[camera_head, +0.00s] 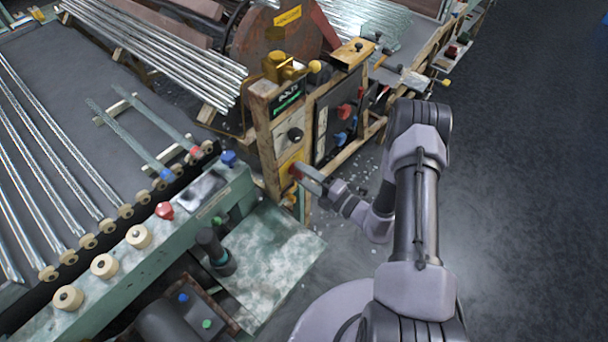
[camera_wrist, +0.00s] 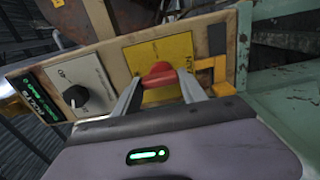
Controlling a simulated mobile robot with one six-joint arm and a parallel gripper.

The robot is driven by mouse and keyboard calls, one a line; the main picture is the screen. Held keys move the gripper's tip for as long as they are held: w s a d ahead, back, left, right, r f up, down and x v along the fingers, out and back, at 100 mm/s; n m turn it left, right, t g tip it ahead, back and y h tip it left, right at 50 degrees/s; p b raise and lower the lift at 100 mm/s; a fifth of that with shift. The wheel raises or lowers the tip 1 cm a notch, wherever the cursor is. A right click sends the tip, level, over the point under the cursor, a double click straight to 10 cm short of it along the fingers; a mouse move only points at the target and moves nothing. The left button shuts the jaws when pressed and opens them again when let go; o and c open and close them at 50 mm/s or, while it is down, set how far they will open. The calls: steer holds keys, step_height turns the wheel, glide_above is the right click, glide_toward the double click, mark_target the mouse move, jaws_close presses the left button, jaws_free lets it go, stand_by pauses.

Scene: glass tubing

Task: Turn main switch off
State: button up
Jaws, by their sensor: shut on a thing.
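The main switch is taken to be the red knob (camera_wrist: 159,76) on a yellow plate (camera_wrist: 160,52) in the wrist view. The plate sits on a wooden-edged control panel (camera_wrist: 115,60). My gripper (camera_wrist: 158,85) is shut on the red knob, with one finger on each side of it. In the head view my gripper (camera_head: 303,173) reaches from the right to the yellow plate (camera_head: 290,163) low on the panel's narrow face. The knob is mostly hidden by the fingers there. The lettering on the plate is too small to read.
A black dial (camera_wrist: 75,96) and a lit green display (camera_wrist: 40,100) sit beside the plate. A dark panel with red and blue knobs (camera_head: 343,112) is to the right. A green bench (camera_head: 130,262) with several knobs stands at left. Open floor (camera_head: 530,180) lies at right.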

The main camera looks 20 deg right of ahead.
stand_by(0.5)
steer(key=o, duration=1.4)
steer(key=shift+c, duration=0.2)
steer(key=p+v, duration=0.3)
steer(key=v, duration=1.4)
steer(key=shift+s+d, duration=0.15)
steer(key=shift+s, duration=0.05)
